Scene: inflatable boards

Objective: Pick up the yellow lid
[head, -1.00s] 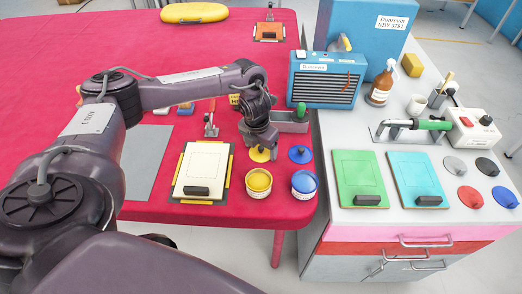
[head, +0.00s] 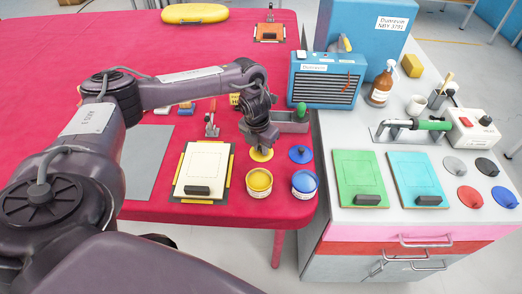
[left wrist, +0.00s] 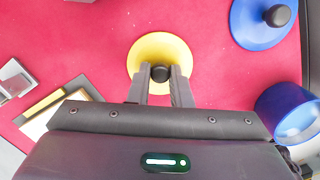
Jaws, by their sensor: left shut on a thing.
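The yellow lid (head: 261,155) is a round disc on the red table, behind the open yellow pot (head: 259,181) in the head view. In the left wrist view the yellow lid (left wrist: 160,52) shows a black knob in its middle. My left gripper (head: 261,148) points down over it, and in the left wrist view its fingers (left wrist: 160,76) are shut on the knob. Whether the lid is clear of the table cannot be told. My right gripper is not in view.
The blue lid (head: 300,154) and blue pot (head: 305,184) stand just right of the yellow ones. A cream board (head: 204,165) lies to the left. A grey tray (head: 290,122) is close behind the gripper. The white cabinet top (head: 345,140) is at the right.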

